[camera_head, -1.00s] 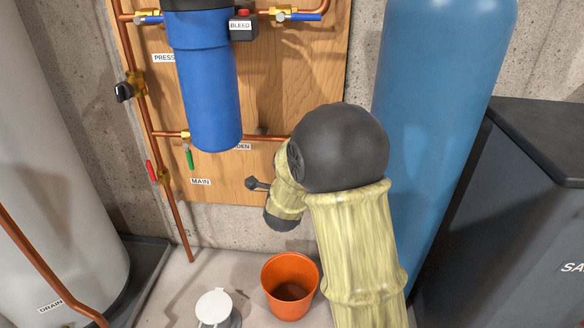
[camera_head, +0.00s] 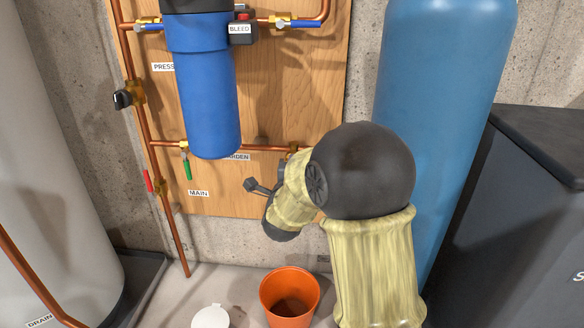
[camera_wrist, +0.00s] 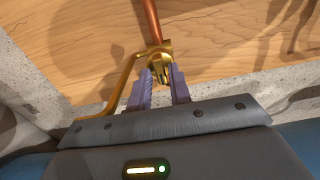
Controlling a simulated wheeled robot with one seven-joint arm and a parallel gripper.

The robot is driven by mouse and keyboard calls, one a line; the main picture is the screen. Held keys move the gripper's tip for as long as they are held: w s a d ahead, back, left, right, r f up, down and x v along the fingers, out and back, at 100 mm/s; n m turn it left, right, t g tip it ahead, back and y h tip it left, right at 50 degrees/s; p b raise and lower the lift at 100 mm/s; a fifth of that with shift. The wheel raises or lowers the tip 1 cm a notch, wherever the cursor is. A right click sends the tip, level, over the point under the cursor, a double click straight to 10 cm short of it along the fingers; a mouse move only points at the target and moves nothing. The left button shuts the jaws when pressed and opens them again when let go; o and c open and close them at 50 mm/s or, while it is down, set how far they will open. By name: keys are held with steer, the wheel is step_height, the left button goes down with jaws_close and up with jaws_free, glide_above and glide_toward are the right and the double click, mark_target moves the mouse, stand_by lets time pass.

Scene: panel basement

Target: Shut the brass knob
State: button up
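The brass knob (camera_wrist: 160,73) sits on a brass valve body (camera_wrist: 157,49) at the end of a copper pipe in the wrist view. My gripper (camera_wrist: 160,80) has its two purple fingers apart, one on each side of the knob. I cannot tell whether both fingers press on it.
A curved brass spout (camera_wrist: 122,80) lies left of the fingers. Green (camera_head: 187,170) and red (camera_head: 148,181) levers are on pipes left of my arm. A blue filter housing (camera_head: 209,105) hangs above. An orange bucket (camera_head: 272,309) stands below; a blue tank (camera_head: 435,90) is at right.

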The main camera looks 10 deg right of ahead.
steer(key=shift+o, duration=0.8)
steer(key=shift+s, duration=0.15)
steer(key=shift+s+a+r, duration=0.1)
steer(key=shift+s+a, duration=0.05)
steer(key=shift+s, duration=0.15)
steer(key=b+v, duration=0.3)
steer(key=v, duration=1.3)
steer(key=shift+s+b, duration=0.25)
steer(key=shift+b, duration=0.05)
